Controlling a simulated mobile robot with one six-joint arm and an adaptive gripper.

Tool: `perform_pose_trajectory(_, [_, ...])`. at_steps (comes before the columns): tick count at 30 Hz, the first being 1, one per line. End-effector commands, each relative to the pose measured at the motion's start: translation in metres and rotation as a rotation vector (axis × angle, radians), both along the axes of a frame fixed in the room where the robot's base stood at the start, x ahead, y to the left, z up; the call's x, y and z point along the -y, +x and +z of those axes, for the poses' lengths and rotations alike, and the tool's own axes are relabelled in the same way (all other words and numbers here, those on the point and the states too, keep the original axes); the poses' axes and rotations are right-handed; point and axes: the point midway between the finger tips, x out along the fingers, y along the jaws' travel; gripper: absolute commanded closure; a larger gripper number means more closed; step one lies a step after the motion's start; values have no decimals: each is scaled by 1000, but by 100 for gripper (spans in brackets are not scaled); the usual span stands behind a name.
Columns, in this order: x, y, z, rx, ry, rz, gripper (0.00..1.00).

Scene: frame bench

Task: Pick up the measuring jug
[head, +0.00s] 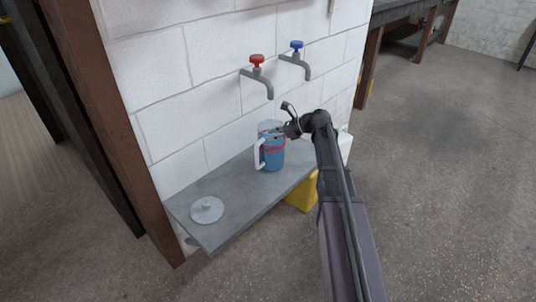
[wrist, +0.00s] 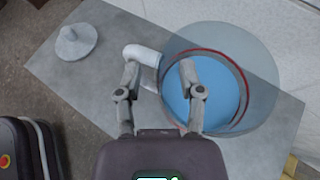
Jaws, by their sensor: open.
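The measuring jug (head: 272,155) stands upright on a grey shelf (head: 236,183) against the white block wall. It looks blue inside with red bands and a clear upper part, and its white handle (head: 259,154) points left. In the wrist view the jug (wrist: 222,95) is seen from above, its handle (wrist: 143,55) at the upper left. My gripper (wrist: 159,68) is open above the jug, its fingertips apart in the picture over the handle and the jug's near side. In the head view my gripper (head: 276,132) overlaps the jug's top; contact cannot be told.
A round grey lid-like disc with a knob (head: 207,209) lies at the shelf's left end. A red-handled tap (head: 258,75) and a blue-handled tap (head: 297,60) stick out above the shelf. A yellow object (head: 303,194) stands below the shelf. The shelf between disc and jug is clear.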

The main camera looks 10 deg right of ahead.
Motion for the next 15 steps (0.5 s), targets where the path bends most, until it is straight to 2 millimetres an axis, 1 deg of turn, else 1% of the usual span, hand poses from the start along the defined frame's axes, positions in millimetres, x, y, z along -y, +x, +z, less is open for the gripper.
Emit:
perform_pose_trajectory(1, [-4, 2, -4, 0, 0, 1, 51])
perform_pose_trajectory(5, [-9, 3, -5, -1, 0, 0, 51])
perform_pose_trajectory(15, [-9, 3, -5, -1, 0, 0, 51])
